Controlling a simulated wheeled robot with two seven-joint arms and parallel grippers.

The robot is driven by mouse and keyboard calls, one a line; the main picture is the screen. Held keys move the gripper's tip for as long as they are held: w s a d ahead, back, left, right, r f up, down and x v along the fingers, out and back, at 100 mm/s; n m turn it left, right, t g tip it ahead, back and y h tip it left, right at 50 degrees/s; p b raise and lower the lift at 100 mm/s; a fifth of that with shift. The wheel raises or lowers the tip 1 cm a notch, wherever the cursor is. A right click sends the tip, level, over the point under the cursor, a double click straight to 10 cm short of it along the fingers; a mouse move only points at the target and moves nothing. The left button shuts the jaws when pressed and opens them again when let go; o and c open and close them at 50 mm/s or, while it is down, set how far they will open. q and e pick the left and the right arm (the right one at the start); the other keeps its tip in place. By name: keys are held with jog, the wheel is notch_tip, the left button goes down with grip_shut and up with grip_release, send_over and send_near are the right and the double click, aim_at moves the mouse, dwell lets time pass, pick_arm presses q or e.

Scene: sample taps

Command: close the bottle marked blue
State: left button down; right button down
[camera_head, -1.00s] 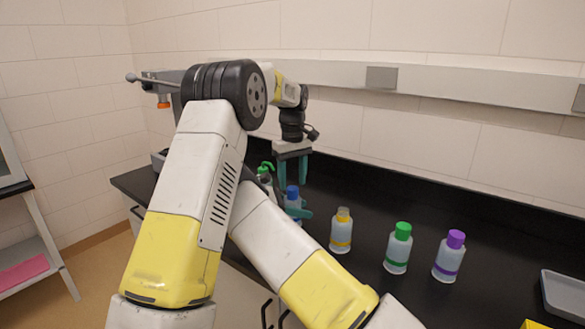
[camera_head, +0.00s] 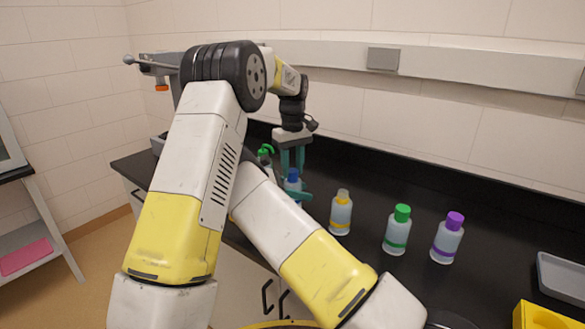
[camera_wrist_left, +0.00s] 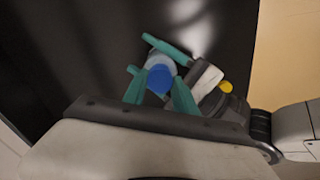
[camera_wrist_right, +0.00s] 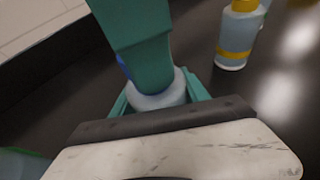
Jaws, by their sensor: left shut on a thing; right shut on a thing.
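The blue-marked bottle (camera_wrist_right: 158,98) has a pale translucent body and a blue cap (camera_head: 293,174) on its top. It stands upright on the black counter, partly hidden by my arms and fingers. My left gripper (camera_head: 292,168) points down from above, its teal fingers shut on the blue cap, which also shows in the left wrist view (camera_wrist_left: 159,79). My right gripper (camera_wrist_right: 160,98) is shut around the bottle's body from the side, below the cap. In the right wrist view the left gripper's finger covers most of the cap.
Bottles marked yellow (camera_head: 341,212), green (camera_head: 398,230) and purple (camera_head: 447,238) stand in a row to the right. A green-topped bottle (camera_head: 265,158) is just behind to the left. A grey tray (camera_head: 562,278) and a yellow object (camera_head: 540,318) lie at the right. A wall stands behind.

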pick_arm(q)
jog(key=m, duration=0.2)
jog(key=shift+m, duration=0.4)
jog(key=c, duration=1)
grip_release()
jog(key=shift+r, duration=2.25)
jog(key=shift+o, duration=0.3)
jog(key=o, duration=0.5)
